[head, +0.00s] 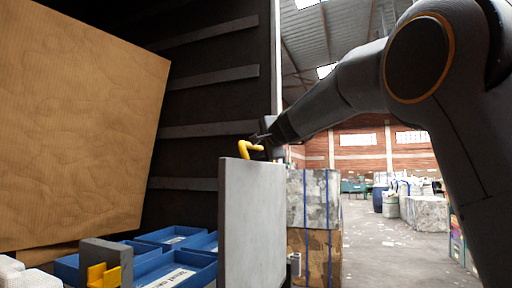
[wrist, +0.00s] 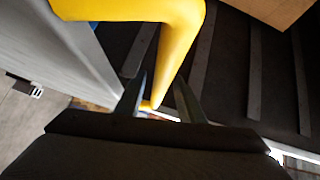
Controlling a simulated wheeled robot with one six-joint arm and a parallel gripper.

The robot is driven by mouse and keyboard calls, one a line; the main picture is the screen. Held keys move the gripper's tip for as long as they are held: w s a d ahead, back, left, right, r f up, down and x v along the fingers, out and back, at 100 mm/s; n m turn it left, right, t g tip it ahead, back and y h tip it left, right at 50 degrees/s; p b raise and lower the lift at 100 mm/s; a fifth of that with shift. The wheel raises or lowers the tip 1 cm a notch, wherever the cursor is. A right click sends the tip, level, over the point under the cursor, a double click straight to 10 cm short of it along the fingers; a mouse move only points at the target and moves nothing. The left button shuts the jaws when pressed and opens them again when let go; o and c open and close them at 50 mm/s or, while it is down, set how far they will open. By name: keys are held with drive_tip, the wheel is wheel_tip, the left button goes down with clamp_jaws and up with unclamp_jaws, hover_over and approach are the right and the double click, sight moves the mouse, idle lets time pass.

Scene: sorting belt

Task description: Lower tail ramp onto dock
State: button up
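The tail ramp (head: 252,222) is a pale grey panel standing upright at the open rear of a dark-walled cargo box. A bent yellow handle (head: 245,149) sits at its top edge. In the wrist view the handle (wrist: 182,40) looms large across the top and reaches down between my fingers. My gripper (wrist: 160,85) is at the handle, its two fingers apart on either side of the yellow bar, with small gaps seeming to show. In the head view my gripper (head: 263,143) is small and partly hidden by the handle. The dock's surface cannot be made out.
A large cardboard box (head: 75,120) leans inside the cargo box, left. Blue trays (head: 190,268) and a grey-and-yellow block (head: 105,265) lie below it. Strapped bales (head: 314,200) stand right behind the ramp. Open floor (head: 385,255) lies to the right.

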clamp_jaws()
drive_tip(key=shift+d+f+b, duration=0.1)
drive_tip(key=shift+d+b, duration=0.05)
drive_tip(key=shift+b, duration=0.15)
